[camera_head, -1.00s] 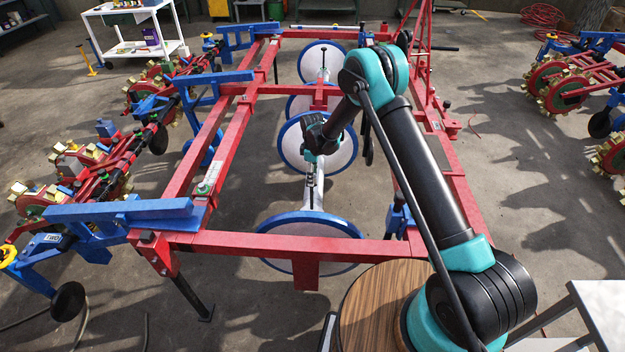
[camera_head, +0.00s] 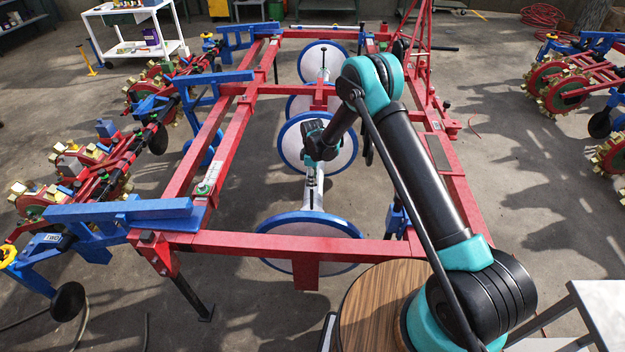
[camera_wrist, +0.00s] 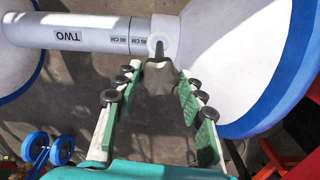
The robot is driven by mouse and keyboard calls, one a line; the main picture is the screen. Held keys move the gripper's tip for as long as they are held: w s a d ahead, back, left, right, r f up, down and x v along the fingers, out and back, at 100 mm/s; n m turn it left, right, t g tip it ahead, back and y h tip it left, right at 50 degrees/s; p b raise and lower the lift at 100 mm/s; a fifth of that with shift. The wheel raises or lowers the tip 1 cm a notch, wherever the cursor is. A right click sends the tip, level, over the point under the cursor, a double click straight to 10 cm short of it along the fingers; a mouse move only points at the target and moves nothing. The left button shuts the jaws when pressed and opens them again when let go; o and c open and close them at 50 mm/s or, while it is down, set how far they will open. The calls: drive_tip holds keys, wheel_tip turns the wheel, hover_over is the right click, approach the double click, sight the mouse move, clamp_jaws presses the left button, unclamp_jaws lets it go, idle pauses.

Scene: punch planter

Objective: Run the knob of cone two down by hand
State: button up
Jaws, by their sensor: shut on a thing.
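The white tube of cone two (camera_wrist: 75,36) is marked TWO, with 40 CM and 45 CM labels beside a seam. In the head view this tube (camera_head: 313,192) runs between two white, blue-rimmed discs. At the tube's collar a dark knob (camera_wrist: 160,78) with a short stem shows. My gripper (camera_wrist: 161,74) is shut on the knob, which sits between its two green-padded fingers near their tips. In the head view my gripper's wrist hangs over the middle disc (camera_head: 333,160), and the fingers and knob are mostly hidden there.
A red frame (camera_head: 225,240) surrounds the discs, with its near bar between my base and the cone. Blue-rimmed discs (camera_wrist: 262,60) stand close on either side in the wrist view. Red and blue wheel units (camera_head: 75,185) stand at left. A white cart (camera_head: 135,30) stands behind.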

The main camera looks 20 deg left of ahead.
drive_tip(key=shift+m, duration=1.9)
drive_tip(key=o, duration=1.2)
drive_tip(key=shift+c, duration=0.2)
drive_tip(key=shift+r, duration=0.1)
wheel_tip(320, 180, up, 12)
wheel_tip(320, 180, up, 12)
